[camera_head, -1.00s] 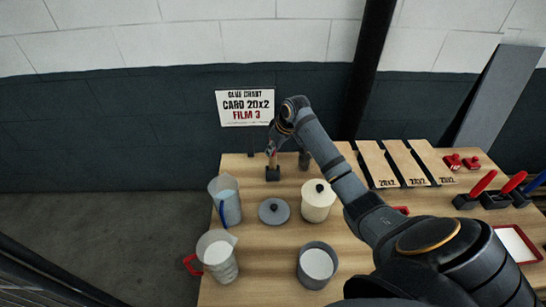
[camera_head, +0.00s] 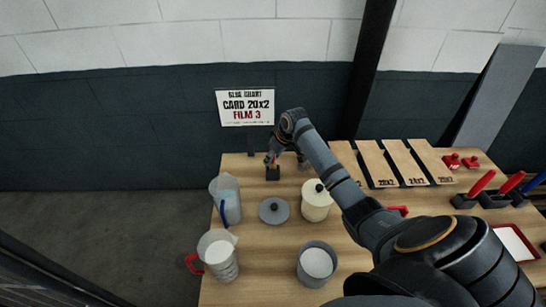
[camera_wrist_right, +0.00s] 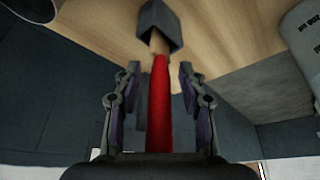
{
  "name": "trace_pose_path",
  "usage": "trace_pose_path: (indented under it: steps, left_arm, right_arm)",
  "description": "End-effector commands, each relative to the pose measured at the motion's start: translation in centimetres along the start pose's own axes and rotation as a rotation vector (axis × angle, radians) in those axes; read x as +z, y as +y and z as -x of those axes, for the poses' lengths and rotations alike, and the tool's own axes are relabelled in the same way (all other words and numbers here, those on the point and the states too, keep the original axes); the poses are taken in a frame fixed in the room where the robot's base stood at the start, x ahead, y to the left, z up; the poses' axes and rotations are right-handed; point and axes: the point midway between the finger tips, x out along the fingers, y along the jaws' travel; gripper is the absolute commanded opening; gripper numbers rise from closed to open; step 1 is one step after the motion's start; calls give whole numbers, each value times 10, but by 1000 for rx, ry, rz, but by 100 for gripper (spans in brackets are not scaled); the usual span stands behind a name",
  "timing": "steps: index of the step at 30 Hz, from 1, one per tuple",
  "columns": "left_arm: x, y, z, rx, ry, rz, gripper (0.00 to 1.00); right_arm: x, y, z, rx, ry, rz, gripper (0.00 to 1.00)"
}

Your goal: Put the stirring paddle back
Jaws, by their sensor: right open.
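The stirring paddle (camera_wrist_right: 160,95), with a red handle and a pale wooden lower part, stands in a dark square holder (camera_wrist_right: 159,24) in the right wrist view. The holder (camera_head: 273,173) is also at the back left of the table in the head view. My right gripper (camera_wrist_right: 160,73) is open, with one finger on each side of the red handle and gaps between. In the head view my right gripper (camera_head: 271,159) is small and just above the holder, and it hides much of the paddle. My left gripper is not in view.
A blue-handled jug (camera_head: 228,198), a red-handled jug (camera_head: 219,257), a grey lid (camera_head: 273,211), a cream lidded pot (camera_head: 317,201) and a grey pot (camera_head: 317,263) stand in front. Labelled boards (camera_head: 402,163) lie to the right. A sign (camera_head: 246,107) stands behind.

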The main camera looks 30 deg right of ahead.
Motion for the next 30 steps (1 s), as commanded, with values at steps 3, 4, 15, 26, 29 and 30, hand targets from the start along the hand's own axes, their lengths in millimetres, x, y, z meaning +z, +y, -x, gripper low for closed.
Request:
trace_pose_path:
  steps: [3,4,15,26,29,30]
  left_arm:
    - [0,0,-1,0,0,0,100]
    - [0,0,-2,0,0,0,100]
    - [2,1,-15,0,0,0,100]
    - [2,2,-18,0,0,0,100]
    - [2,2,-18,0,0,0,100]
    - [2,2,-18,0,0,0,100]
  right_arm:
    - [-2,1,5,1,2,1,41]
    - [-1,1,9,2,2,0,41]
    - [-1,2,92,6,2,2,41]
    - [-1,0,123,0,1,0,41]
    - [-1,0,123,-1,1,-1,41]
    - [-1,0,123,-1,1,-1,41]
